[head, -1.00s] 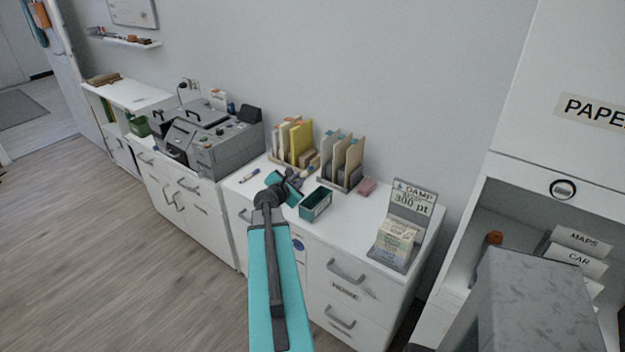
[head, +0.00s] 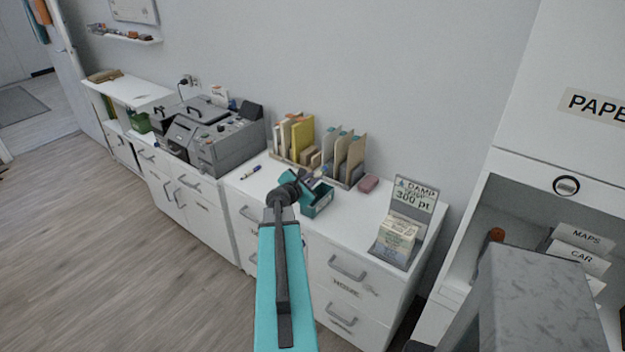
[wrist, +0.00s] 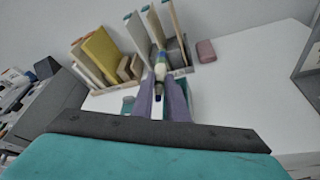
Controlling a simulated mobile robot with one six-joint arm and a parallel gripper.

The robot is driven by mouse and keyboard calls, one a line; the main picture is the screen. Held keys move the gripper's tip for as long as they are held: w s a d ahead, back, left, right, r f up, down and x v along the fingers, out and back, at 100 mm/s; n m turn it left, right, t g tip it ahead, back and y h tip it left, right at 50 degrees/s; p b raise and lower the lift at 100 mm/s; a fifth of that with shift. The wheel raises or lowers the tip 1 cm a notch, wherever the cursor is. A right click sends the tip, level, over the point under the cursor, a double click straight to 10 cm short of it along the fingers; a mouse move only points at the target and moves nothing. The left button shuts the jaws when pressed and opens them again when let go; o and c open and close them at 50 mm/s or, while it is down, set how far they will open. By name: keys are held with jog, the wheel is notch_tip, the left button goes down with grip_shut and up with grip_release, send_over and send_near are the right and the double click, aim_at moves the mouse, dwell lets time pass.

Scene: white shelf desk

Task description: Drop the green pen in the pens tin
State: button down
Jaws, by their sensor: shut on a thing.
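Another pen (head: 250,171), white and blue, lies on the desk to the left. Behind the tin stand file racks (head: 345,155) with upright folders. A pink block (head: 368,184) and a price-sign stand (head: 405,225) are to the right. A grey machine (head: 215,140) is at left.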

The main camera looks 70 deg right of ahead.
notch_tip(320, 180, down, 7)
jog(key=b, duration=0.6)
dwell(0.5)
dwell(0.3)
jog(key=c, duration=1.7)
grip_release()
jog(key=shift+o, duration=0.2)
jog(key=shift+a, duration=0.15)
jog(key=p+v, duration=0.4)
jog(key=v, duration=0.4)
jog(key=shift+r, duration=0.2)
jog(key=p+v, duration=0.2)
jog(key=p, duration=0.5)
jog(key=shift+a+r+p, duration=0.1)
jog(key=shift+a+p, duration=0.2)
jog(key=shift+a, duration=0.05)
